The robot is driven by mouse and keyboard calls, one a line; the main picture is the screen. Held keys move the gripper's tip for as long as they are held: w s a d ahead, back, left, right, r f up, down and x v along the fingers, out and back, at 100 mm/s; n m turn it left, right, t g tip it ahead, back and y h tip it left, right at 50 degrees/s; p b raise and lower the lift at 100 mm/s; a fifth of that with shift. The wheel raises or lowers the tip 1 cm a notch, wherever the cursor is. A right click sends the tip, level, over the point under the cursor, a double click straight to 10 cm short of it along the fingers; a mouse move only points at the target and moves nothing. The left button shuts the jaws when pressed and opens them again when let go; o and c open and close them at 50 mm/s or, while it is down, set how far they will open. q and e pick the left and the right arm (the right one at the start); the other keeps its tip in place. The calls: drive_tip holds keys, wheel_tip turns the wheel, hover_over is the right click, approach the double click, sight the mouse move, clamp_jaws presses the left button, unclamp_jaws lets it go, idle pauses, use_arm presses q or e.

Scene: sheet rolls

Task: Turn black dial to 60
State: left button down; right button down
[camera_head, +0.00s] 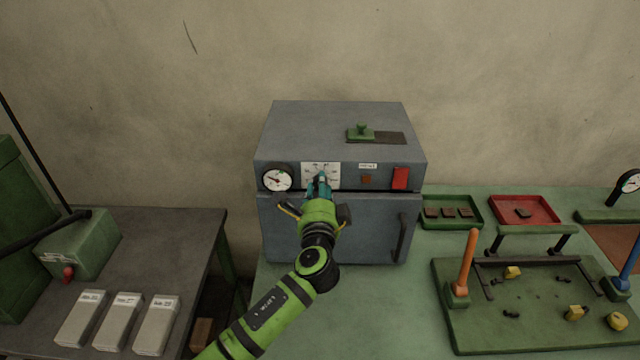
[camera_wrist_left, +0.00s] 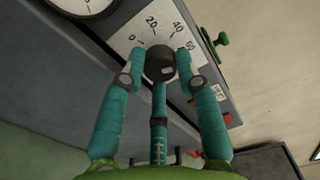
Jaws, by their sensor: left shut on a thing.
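The black dial (camera_wrist_left: 160,60) sits on a white scale plate (camera_wrist_left: 125,38) marked 0, 20, 40 and 60. The plate also shows on the front of the grey oven (camera_head: 335,178) in the head view. My left gripper (camera_wrist_left: 162,68) has its teal fingers closed around the dial, one finger on each side and one below. A small pale mark shows on the dial's face, but I cannot tell which number the dial points to. In the head view my left gripper (camera_head: 320,185) covers most of the dial. My right gripper is not in view.
A round gauge (camera_head: 278,179) is left of the plate, and a red switch (camera_head: 401,178) is to the right. A green slider knob (camera_head: 361,132) is on top of the oven. Trays (camera_head: 525,223) and a green fixture (camera_head: 540,320) stand at right.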

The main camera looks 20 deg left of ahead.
use_arm(q)
drive_tip(key=shift+r+m, duration=0.2)
drive_tip(key=shift+m, duration=0.4)
drive_tip(key=c, duration=0.9)
unclamp_jaws()
drive_tip(key=shift+f, duration=0.1)
drive_tip(key=v, duration=1.2)
